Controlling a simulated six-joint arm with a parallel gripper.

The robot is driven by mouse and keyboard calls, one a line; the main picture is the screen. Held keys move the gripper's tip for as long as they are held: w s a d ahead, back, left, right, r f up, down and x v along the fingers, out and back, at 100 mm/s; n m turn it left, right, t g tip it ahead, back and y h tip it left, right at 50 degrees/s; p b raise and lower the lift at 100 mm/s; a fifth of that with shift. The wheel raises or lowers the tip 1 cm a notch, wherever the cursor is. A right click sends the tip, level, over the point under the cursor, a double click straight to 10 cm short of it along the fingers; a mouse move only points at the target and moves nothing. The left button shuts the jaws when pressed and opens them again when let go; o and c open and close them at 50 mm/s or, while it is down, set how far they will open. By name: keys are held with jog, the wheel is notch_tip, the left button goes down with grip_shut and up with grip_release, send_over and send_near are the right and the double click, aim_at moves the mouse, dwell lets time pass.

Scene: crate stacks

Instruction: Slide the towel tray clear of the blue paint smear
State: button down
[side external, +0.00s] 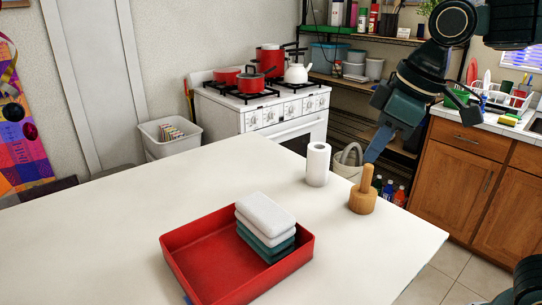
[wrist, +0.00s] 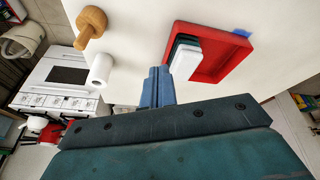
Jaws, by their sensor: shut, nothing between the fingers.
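The red towel tray (side external: 184,262) stands on the white table, with a stack of folded white and teal towels (side external: 266,222) at its right end. The wrist view also shows the tray (wrist: 221,69) and the towels (wrist: 186,60). A bit of the blue paint smear (side external: 186,299) shows at the tray's near-left edge, and it shows beside the tray in the wrist view (wrist: 243,32). The tray may hide more of it. My gripper (side external: 373,154) is shut and empty, above the table's far right side, well apart from the tray. Its blue fingers also show in the wrist view (wrist: 158,72).
A white paper roll (side external: 317,165) and a wooden mallet-like tool (side external: 363,193) stand upright on the table near my gripper. The table (side external: 110,215) is clear left of the tray and to its right. A stove (side external: 262,107) with red pots stands behind.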

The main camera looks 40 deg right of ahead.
jog(key=w+a+n+g, duration=0.1)
jog(key=w+a+n, duration=0.3)
jog(key=w+a, duration=0.4)
jog(key=n+g, duration=0.3)
jog(key=n, duration=0.6)
send_over(179, 301)
jog(key=a, duration=0.4)
notch_tip(179, 301, down, 13)
jog(key=shift+f+h, duration=0.1)
jog(key=shift+h, duration=0.3)
notch_tip(179, 301, down, 10)
jog(key=shift+r, duration=0.1)
jog(key=shift+d, duration=2)
